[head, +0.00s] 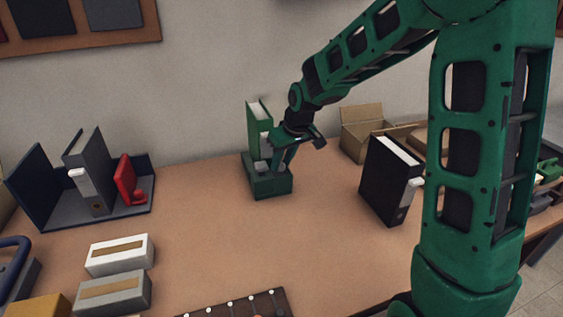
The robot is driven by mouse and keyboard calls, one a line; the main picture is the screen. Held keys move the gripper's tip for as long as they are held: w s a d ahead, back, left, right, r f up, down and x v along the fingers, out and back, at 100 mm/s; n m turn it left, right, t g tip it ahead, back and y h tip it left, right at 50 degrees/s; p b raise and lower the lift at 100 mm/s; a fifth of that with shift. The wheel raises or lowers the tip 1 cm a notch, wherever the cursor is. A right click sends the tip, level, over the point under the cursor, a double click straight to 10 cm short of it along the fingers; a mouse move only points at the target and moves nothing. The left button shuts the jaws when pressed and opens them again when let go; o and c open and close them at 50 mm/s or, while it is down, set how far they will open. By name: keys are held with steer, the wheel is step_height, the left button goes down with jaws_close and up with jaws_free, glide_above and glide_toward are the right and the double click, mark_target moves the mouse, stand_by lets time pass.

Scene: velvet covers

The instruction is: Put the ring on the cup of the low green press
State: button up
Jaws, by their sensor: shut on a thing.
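A low green block-like body (268,187), which looks like the low green press, stands on the table near the middle of the head view. Its top has pale parts, but I cannot make out a cup clearly. My gripper (278,165) points down at the right part of its top and hides some of it. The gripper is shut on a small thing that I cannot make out. No ring can be told apart here. I cannot tell whether the gripper or what it holds touches the press.
A green book-like upright (258,124) rises just behind the press. A black binder (390,180) stands to the right, before an open cardboard box (369,133). Grey binders (88,170) and a red item (126,180) are at left. White (119,254) and grey (112,291) boxes lie in front.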

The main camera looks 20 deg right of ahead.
steer(key=shift+f, duration=0.15)
steer(key=shift+f, duration=0.3)
steer(key=shift+s+f, duration=0.1)
steer(key=shift+f, duration=0.05)
steer(key=o, duration=0.8)
